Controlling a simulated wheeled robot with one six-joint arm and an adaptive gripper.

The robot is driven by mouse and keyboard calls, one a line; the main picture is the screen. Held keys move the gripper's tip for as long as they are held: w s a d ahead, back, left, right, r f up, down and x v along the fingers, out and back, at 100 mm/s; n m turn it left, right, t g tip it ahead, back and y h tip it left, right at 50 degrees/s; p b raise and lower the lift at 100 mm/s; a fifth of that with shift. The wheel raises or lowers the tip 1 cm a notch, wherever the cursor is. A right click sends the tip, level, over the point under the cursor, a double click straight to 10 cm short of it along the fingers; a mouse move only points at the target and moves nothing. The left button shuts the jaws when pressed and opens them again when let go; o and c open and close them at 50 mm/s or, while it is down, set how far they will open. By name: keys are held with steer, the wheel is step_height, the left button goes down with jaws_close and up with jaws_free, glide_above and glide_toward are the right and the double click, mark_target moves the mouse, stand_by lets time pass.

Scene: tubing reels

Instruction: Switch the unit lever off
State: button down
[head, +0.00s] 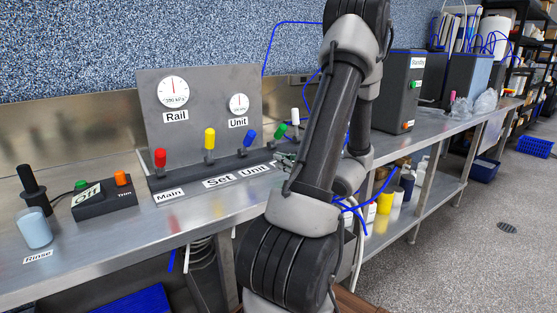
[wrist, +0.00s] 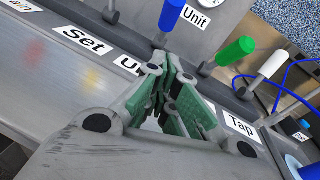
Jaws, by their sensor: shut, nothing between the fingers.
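The unit lever has a blue handle (head: 249,138) and stands upright, tilted slightly, on the dark strip behind the "Unit" label (head: 254,171). In the wrist view the blue handle (wrist: 172,14) is at the top edge, just beyond my fingertips. My gripper (wrist: 165,68) is shut and empty, in front of the lever's base and partly over its label. A gap shows between the fingertips and the handle; whether they touch the stem cannot be told. In the head view my gripper (head: 285,161) is mostly hidden behind my arm.
A red lever (head: 160,158) and a yellow lever (head: 209,139) stand left of the blue one. A green lever (wrist: 235,50) and a white lever (wrist: 272,64) stand close on its right. A gauge panel (head: 205,88) rises behind. Blue tubing lies at right.

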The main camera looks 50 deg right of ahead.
glide_toward(247, 144)
steer(key=f, duration=0.1)
steer(key=w+d+f, duration=0.1)
steer(key=f, duration=0.2)
steer(key=shift+w+d+f, duration=0.15)
steer(key=shift+w+d, duration=0.25)
steer(key=shift+w+r, duration=1.05)
steer(key=shift+w, duration=0.15)
steer(key=shift+w+a+r, duration=0.1)
steer(key=shift+w+r, duration=0.1)
steer(key=shift+w, duration=0.05)
steer(key=shift+r, duration=0.1)
